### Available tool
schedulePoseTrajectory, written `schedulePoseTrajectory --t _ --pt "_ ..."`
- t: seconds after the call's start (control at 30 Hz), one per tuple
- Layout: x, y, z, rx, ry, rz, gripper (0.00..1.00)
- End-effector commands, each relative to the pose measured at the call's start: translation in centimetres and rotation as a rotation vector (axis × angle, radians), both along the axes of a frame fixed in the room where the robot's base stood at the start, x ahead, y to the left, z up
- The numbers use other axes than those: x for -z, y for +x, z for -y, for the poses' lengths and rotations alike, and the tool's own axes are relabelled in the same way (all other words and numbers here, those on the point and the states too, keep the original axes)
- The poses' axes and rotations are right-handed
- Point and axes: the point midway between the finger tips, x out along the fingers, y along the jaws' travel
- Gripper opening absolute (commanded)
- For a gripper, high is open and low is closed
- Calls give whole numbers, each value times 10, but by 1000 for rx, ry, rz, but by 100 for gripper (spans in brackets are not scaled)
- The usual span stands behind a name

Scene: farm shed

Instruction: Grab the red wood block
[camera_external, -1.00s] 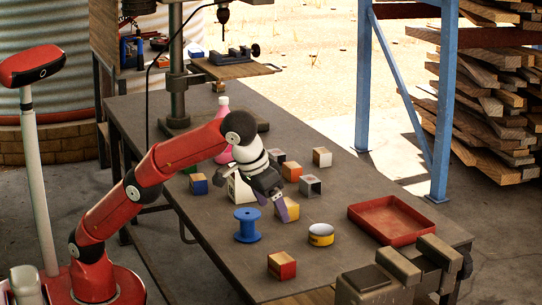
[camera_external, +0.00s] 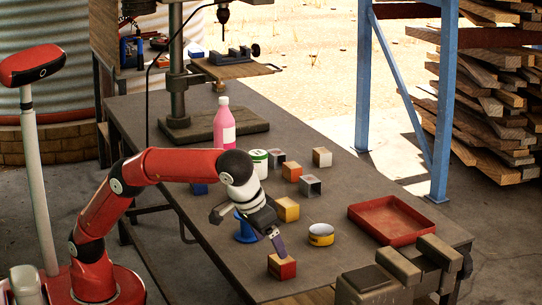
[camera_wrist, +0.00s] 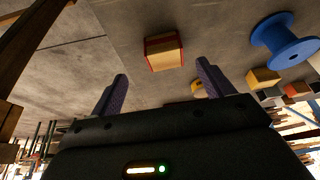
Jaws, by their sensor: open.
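The red wood block (camera_external: 281,266), with red painted sides and a bare wood face, sits near the front left edge of the table. It also shows in the wrist view (camera_wrist: 164,53), ahead of and between the two fingertips. My gripper (camera_external: 249,230) is open and empty, tilted downward, with one finger just above and behind the block in the external view. Both purple-grey fingers show spread apart in the wrist view (camera_wrist: 162,70). I see no contact with the block.
A blue spool (camera_external: 245,232) stands partly hidden behind my gripper. A yellow block (camera_external: 287,209), a yellow tin (camera_external: 321,234) and a red tray (camera_external: 390,236) lie to the right. A vise (camera_external: 400,270) is at the front right. A pink bottle (camera_external: 222,124) and more blocks stand farther back.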

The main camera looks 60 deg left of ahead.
Motion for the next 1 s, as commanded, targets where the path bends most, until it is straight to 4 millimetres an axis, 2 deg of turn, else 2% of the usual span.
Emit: schedulePoseTrajectory --t 0.37,0.63,0.73,0.97,1.0 --pt "35 12 -3 -1 0 0 80" --pt "70 26 -9 0 0 -1 80" --pt "76 28 -9 0 0 -1 80" --pt "77 29 -9 0 -1 0 80" --pt "77 29 -9 0 -1 0 76"
